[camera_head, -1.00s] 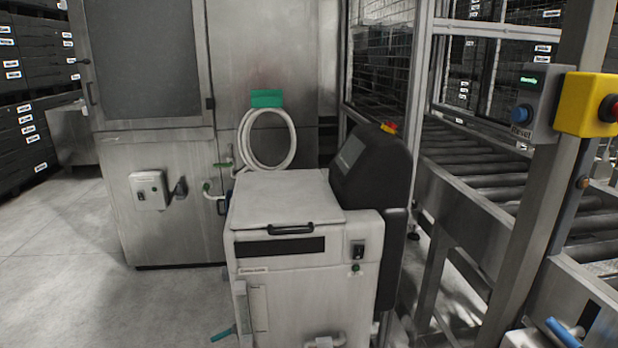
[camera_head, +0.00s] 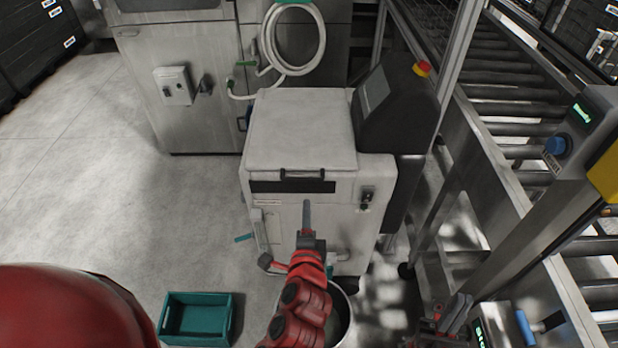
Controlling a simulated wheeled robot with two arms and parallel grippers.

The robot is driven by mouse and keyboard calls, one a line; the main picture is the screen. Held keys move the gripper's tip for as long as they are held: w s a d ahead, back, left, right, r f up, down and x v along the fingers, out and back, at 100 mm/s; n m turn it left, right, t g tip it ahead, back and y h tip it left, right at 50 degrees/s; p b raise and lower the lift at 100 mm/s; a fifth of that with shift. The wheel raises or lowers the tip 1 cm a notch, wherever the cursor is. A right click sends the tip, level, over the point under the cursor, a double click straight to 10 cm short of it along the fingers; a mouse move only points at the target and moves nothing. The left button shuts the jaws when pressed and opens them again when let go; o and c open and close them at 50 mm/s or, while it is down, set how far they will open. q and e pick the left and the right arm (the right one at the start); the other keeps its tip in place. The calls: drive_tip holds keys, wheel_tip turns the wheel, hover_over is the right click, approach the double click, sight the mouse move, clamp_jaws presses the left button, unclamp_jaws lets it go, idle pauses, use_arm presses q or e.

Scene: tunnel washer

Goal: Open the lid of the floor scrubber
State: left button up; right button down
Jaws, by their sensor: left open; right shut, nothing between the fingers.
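The floor scrubber (camera_head: 325,212) is a white box-shaped machine in the middle of the head view. Its flat lid (camera_head: 300,128) is shut, with a black handle (camera_head: 308,175) on its front edge. My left gripper (camera_head: 306,208) is in front of the scrubber's front face, below the handle in the picture and pointing toward it. It is open and seen edge-on, with nothing visible in it; the gap to the scrubber is hard to judge. My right gripper (camera_head: 453,312) is low at the bottom right, shut and empty, away from the lid.
A dark console (camera_head: 396,105) with a red-yellow button stands at the scrubber's right. A coiled white hose (camera_head: 293,68) hangs behind it. A roller conveyor (camera_head: 510,108) runs along the right. A teal crate (camera_head: 197,340) is on the floor; open floor lies left.

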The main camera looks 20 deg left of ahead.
use_arm(q)
drive_tip(key=b, duration=1.1)
approach(308, 180)
drive_tip(key=f+x, duration=0.1)
drive_tip(key=x, duration=0.4)
drive_tip(key=p+x, duration=0.1)
drive_tip(key=x, duration=0.3)
drive_tip(key=shift+a+r+p, duration=0.15)
drive_tip(key=shift+r+p, duration=0.25)
drive_tip(key=shift+r, duration=0.05)
drive_tip(key=shift+x, duration=0.8)
drive_tip(key=shift+c, duration=0.3)
clamp_jaws()
